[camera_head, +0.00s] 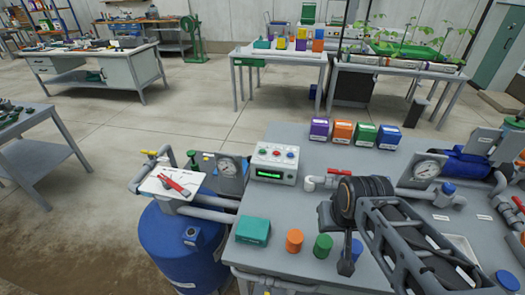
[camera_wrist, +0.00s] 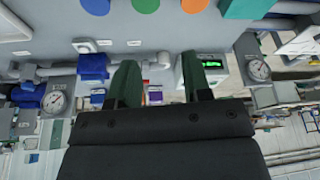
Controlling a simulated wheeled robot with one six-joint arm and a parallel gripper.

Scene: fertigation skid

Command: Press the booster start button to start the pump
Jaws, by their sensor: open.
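The control box (camera_head: 273,168) is a pale unit near the left back of the grey bench, with a lit green display and a row of small coloured buttons on top, a red one (camera_head: 276,153) and a blue one (camera_head: 290,155) among them. Their labels are too small to read. In the wrist view, which looks upside down, the control box (camera_wrist: 216,76) shows partly behind the right-hand finger. My gripper (camera_wrist: 162,82) is open, with two dark green fingers apart and nothing seen between them. In the head view, my arm is right of the box; its fingertips are not clear there.
Orange (camera_head: 294,241) and green (camera_head: 323,246) caps and a teal box (camera_head: 253,231) stand along the bench's front. A red-handled pipe valve (camera_head: 333,178) is right of the control box. A gauge (camera_head: 227,168) and blue tank (camera_head: 180,245) are left. Several coloured boxes line the back.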

